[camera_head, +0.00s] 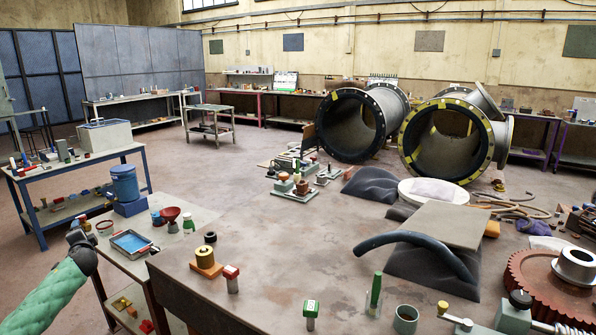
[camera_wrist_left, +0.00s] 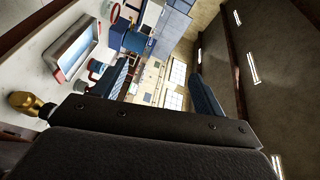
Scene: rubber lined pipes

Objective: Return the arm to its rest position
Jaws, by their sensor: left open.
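My left arm, in a green padded sleeve, comes in at the lower left of the head view. Its dark end, with the left gripper (camera_head: 78,238), is at the left edge of the small side table (camera_head: 205,218). In the left wrist view the left gripper (camera_wrist_left: 163,85) has its two fingers spread apart. Nothing shows held between them; the room is seen through the gap. My right arm and gripper are not in view.
A blue canister (camera_head: 125,184) stands behind. The brown workbench (camera_head: 262,262) is to the right, bearing a grey hose (camera_head: 415,239) and a red gear (camera_head: 545,290). Large pipes stand beyond.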

